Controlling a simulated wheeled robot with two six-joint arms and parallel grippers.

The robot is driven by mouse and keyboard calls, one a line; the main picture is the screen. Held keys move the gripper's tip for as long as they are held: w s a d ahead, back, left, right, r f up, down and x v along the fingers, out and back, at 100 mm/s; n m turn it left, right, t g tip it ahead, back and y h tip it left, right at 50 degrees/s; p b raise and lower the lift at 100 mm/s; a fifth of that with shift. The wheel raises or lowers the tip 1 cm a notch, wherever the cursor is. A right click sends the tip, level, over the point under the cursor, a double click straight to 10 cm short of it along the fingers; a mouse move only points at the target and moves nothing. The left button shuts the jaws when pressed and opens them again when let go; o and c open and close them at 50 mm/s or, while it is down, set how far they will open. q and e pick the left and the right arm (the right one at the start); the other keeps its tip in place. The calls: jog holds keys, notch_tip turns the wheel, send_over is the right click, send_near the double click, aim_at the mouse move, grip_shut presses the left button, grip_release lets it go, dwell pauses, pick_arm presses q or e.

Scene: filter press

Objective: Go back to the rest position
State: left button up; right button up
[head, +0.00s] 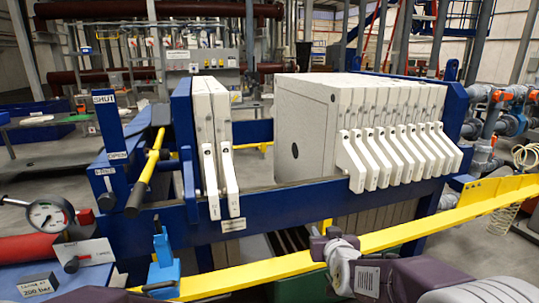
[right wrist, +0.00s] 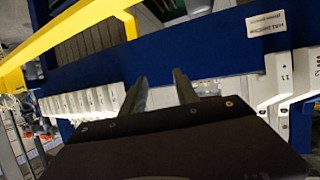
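The filter press stands ahead in the head view, with a blue side beam (head: 290,205). A pack of white plates (head: 375,125) is at its right, and two white plates (head: 216,140) stand apart at the left, with a gap between. My right gripper (head: 323,234) is low in front of the press, near the yellow rail. In the right wrist view its two dark fingers (right wrist: 160,90) are apart with nothing seen between them, and the blue beam (right wrist: 200,55) is beyond. My left gripper is not seen.
A yellow rail (head: 400,232) crosses in front of the press; it also shows in the right wrist view (right wrist: 70,32). At the left are a yellow-and-black lever (head: 147,172), a dial gauge (head: 46,216) and a blue fitting (head: 163,268). Pipes (head: 500,110) stand at the right.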

jog(key=s+d+f+g, duration=0.1)
jog(key=s+f+g, duration=0.4)
jog(key=s, duration=0.4)
jog(key=s+d+f+m+g, duration=0.1)
jog(key=s+f+g, duration=0.2)
jog(key=s+f, duration=0.55)
jog(key=s+d+f+g, duration=0.2)
jog(key=s+f+g, duration=0.3)
jog(key=s, duration=0.5)
notch_tip(320, 180, up, 13)
jog(key=p, duration=1.3)
jog(key=shift+w+a+r+t, duration=0.15)
jog(key=shift+a+r+t, duration=0.05)
jog(key=shift+a+t, duration=0.1)
